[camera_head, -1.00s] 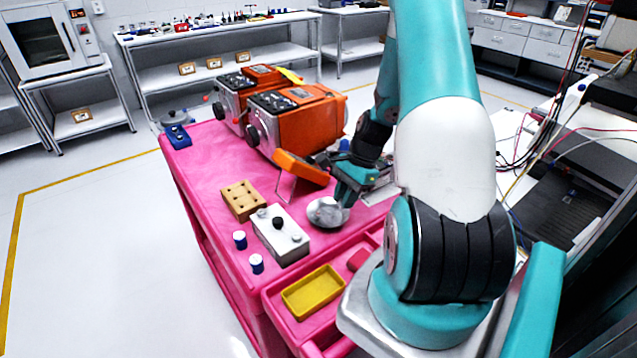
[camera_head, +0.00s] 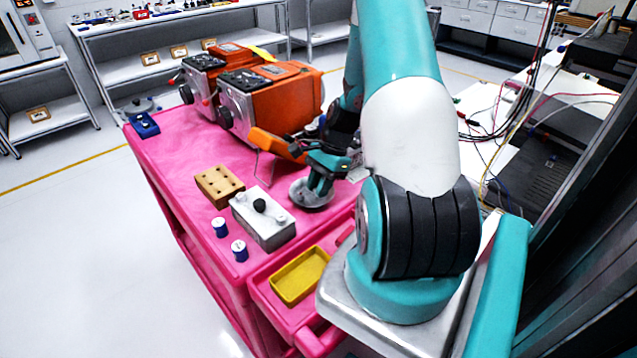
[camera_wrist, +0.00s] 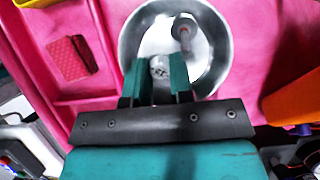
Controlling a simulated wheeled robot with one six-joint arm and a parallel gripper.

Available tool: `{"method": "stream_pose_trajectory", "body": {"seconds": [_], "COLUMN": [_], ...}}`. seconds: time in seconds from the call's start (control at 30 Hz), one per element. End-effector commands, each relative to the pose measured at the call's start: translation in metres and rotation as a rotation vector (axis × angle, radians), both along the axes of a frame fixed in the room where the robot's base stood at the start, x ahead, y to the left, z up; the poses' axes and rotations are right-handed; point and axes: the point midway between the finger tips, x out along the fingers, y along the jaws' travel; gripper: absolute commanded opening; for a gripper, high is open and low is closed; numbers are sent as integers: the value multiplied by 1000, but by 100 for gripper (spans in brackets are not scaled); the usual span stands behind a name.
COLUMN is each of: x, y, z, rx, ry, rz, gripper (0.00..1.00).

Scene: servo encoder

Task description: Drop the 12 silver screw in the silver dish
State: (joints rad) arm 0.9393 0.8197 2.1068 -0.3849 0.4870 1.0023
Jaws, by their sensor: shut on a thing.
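The silver dish (camera_head: 307,198) is a round, shiny bowl on the pink cart top; it also shows in the wrist view (camera_wrist: 137,35). My gripper (camera_head: 322,187) is over the dish and hides part of it in the head view. In the wrist view my gripper (camera_wrist: 157,80) is shut on a silver screw (camera_wrist: 159,67), whose round head shows between the teal fingers, over the near part of the dish. Another small grey screw-like piece (camera_wrist: 183,28), with a reddish shaft, lies inside the dish at its far side. No number is readable on either piece.
A grey metal box with a black knob (camera_head: 262,217), a wooden block with holes (camera_head: 219,185) and two blue-and-white cylinders (camera_head: 239,250) are left of the dish. A yellow tray (camera_head: 300,276) lies in front. Orange machines (camera_head: 268,103) stand behind.

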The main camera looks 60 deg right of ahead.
Motion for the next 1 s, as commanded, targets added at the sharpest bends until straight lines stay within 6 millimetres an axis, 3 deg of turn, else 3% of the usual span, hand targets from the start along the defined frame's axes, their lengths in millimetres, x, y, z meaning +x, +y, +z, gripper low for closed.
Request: {"method": "stream_pose_trajectory", "body": {"seconds": [0.33, 0.37, 0.47, 1.0], "x": [0, 0, 0, 0], "y": [0, 0, 0, 0], "z": [-4, -4, -4, -4], "rx": [-1, -1, -1, -1], "ry": [-1, -1, -1, 0], "rz": [0, 0, 0, 0], "gripper": [6, 28, 51, 51]}}
